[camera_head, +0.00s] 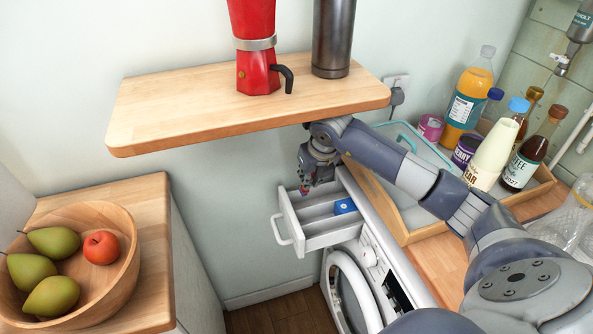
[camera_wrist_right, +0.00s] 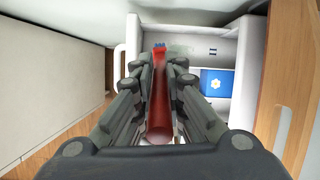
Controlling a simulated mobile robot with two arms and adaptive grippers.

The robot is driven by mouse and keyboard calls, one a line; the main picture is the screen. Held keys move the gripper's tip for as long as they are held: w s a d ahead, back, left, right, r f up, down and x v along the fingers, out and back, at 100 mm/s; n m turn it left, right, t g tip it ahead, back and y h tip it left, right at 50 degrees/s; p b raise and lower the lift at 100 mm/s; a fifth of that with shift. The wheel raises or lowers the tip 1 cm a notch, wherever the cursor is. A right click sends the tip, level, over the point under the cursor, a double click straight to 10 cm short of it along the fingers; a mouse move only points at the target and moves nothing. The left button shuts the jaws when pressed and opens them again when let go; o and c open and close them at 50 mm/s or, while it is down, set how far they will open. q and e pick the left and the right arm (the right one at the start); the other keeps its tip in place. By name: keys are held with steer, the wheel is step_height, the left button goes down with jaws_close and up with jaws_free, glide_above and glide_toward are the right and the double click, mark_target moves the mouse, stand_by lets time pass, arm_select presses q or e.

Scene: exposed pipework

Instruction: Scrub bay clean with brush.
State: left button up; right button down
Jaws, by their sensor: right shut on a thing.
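My right gripper (camera_head: 306,182) is shut on a red brush and holds it over the open white drawer (camera_head: 322,241) of the washing machine. In the right wrist view the brush (camera_wrist_right: 160,105) has a red handle between the fingers (camera_wrist_right: 160,72) and a small blue tip at its far end. A faint grey-green smear (camera_wrist_right: 182,49) shows there on the white plastic. I cannot tell whether the tip touches it. My left gripper is out of view.
A wooden shelf (camera_head: 150,108) with a red moka pot (camera_head: 258,60) and a dark flask (camera_head: 333,40) hangs above the drawer. A wooden tray (camera_head: 430,234) with bottles stands right. A fruit bowl (camera_head: 125,262) is at left. Space left of the drawer is free.

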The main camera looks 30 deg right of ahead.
steer(key=shift+w+d+r, duration=0.1)
steer(key=shift+w+r, duration=0.05)
steer(key=shift+w, duration=0.45)
steer(key=shift+w+d+r, duration=0.1)
steer(key=shift+w+r, duration=0.05)
steer(key=shift+r+m, duration=0.1)
steer(key=shift+m, duration=0.2)
steer(key=shift+f+b, duration=0.25)
steer(key=shift+b, duration=0.1)
steer(key=shift+f, duration=0.35)
arm_select(q)
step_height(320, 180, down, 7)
steer(key=b, duration=0.6)
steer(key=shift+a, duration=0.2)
arm_select(e)
step_height(320, 180, down, 8)
steer(key=shift+f, duration=0.25)
